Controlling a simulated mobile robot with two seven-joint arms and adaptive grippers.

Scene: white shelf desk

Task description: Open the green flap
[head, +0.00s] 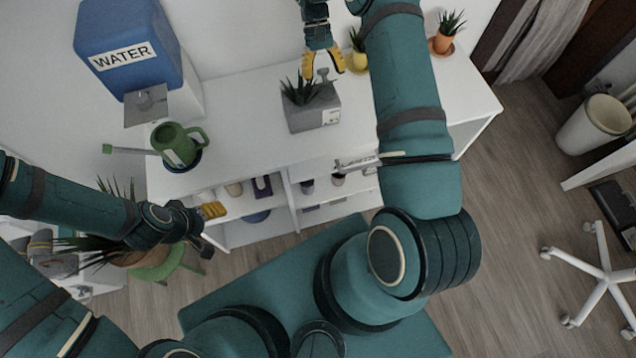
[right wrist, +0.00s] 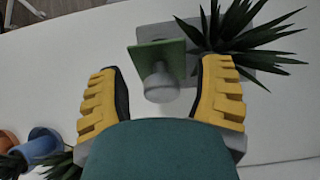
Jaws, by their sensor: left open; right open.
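The green flap (right wrist: 172,48) is a small green square plate in the right wrist view, with a pale grey knob (right wrist: 160,86) on the near side of it. My right gripper (right wrist: 162,68) is open, its yellow fingers on either side of the knob with gaps visible. In the head view my right gripper (head: 323,72) points down at the back of the desk, just behind a grey planter; the green plate cannot be made out there. My left gripper (head: 214,211) is open and empty in front of the desk's lower shelf, far from the flap.
The grey planter (head: 312,115) with a spiky plant stands right beside the flap. A yellow pot (head: 357,61) and an orange pot (head: 443,44) stand to the right. A blue water dispenser (head: 130,45) and green watering can (head: 178,146) are left. The desk top (head: 245,120) between is clear.

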